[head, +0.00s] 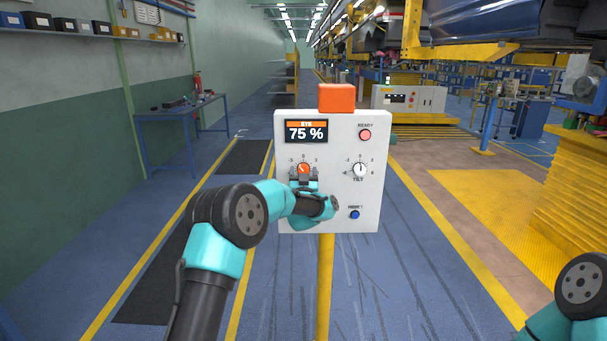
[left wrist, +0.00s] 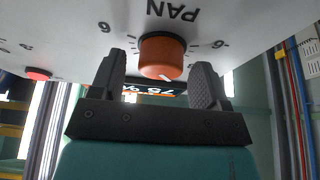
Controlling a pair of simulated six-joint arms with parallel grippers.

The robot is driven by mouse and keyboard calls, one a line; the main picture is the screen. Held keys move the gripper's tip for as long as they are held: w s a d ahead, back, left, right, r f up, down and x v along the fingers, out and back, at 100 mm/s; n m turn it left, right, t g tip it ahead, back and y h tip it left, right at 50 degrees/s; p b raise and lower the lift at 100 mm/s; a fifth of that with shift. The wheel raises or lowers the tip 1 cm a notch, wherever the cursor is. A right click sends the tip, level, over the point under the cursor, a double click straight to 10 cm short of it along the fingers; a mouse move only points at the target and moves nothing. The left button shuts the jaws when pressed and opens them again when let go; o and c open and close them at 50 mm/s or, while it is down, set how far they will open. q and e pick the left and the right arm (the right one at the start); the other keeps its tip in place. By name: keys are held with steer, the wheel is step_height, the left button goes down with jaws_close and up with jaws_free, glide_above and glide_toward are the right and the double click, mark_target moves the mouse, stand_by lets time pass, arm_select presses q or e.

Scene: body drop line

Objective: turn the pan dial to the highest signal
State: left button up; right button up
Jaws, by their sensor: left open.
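The control panel (head: 340,225) is a pale grey box on a yellow post. Its display (head: 306,131) reads 75 %. The orange pan dial (head: 303,168) is at the panel's left, under the display. In the left wrist view the pan dial (left wrist: 162,58) shows upside down with a white pointer mark, under the word PAN. My left gripper (head: 304,174) is at the dial and open. In the left wrist view its two fingers (left wrist: 160,83) stand on either side of the dial, with gaps between. My right gripper is out of view; only part of my right arm shows.
A white tilt dial (head: 360,169) is right of the pan dial. A red READY lamp (head: 365,135) is above it and a blue button (head: 354,214) below. An orange block (head: 336,98) tops the panel. A blue table (head: 180,117) stands at the back left.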

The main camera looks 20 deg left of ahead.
arm_select(q)
steer(key=shift+w, duration=0.1)
steer(key=c, duration=0.9)
steer(key=shift+n+g+y, duration=0.3)
steer(key=shift+n+y, duration=0.45)
steer(key=shift+n, duration=0.65)
steer(key=shift+n+g+y, duration=0.3)
steer(key=shift+n+y, duration=0.45)
steer(key=shift+n, duration=0.65)
steer(key=o, duration=0.9)
steer(key=v, duration=1.7)
steer(key=shift+s, duration=0.25)
